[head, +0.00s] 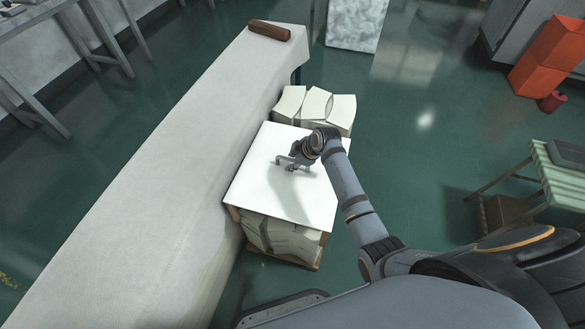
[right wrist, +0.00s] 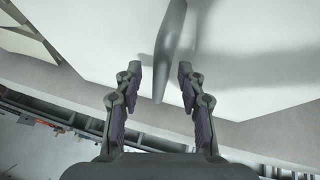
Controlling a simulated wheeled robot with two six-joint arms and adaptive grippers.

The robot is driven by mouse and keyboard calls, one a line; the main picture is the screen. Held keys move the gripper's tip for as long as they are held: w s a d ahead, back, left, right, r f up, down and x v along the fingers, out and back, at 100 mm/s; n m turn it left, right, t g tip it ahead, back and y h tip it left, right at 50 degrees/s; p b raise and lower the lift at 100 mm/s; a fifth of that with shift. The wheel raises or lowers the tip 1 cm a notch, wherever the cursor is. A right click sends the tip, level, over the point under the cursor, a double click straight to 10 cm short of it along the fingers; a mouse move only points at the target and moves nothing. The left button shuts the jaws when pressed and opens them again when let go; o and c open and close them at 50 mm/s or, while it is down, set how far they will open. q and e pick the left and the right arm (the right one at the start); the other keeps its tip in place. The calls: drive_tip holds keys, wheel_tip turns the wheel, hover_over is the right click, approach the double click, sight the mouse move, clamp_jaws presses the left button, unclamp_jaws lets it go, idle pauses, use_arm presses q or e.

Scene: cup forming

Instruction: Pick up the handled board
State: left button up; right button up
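The handled board is a flat white square board (head: 299,201) lying on top of a stack of pale cream blocks beside the long bench. It also fills the upper part of the right wrist view (right wrist: 105,35). Its grey bar-like handle (right wrist: 171,42) stands out there, with its near end between my fingertips. My right gripper (head: 288,163) is over the middle of the board in the head view. In the right wrist view its two fingers (right wrist: 160,76) are apart, with gaps on both sides of the handle. My left gripper is not in view.
A long pale bench (head: 150,180) runs along the left side of the board, with a brown roller (head: 269,30) at its far end. More cream blocks (head: 316,105) stand just behind the board. Orange bins (head: 550,58) stand far right.

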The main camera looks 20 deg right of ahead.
clamp_jaws()
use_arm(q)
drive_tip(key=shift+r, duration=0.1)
use_arm(e)
drive_tip(key=shift+r, duration=0.15)
drive_tip(key=shift+r+p, duration=0.25)
drive_tip(key=shift+p, duration=0.15)
drive_tip(key=shift+r+p, duration=0.8)
drive_tip(key=shift+p, duration=0.2)
wheel_tip(320, 180, up, 3)
drive_tip(key=p, duration=0.3)
drive_tip(key=shift+f, duration=0.15)
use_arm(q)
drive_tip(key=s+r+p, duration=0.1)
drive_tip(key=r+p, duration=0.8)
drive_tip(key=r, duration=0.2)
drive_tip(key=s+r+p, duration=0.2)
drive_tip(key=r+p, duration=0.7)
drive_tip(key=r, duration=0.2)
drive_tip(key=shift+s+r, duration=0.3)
use_arm(e)
drive_tip(key=s+a+r, duration=0.3)
drive_tip(key=s+r, duration=0.1)
drive_tip(key=s, duration=0.2)
drive_tip(key=s+a+r, duration=0.2)
drive_tip(key=s+r, duration=0.2)
drive_tip(key=s, duration=0.2)
drive_tip(key=shift+s+a, duration=0.35)
drive_tip(key=shift+a, duration=0.05)
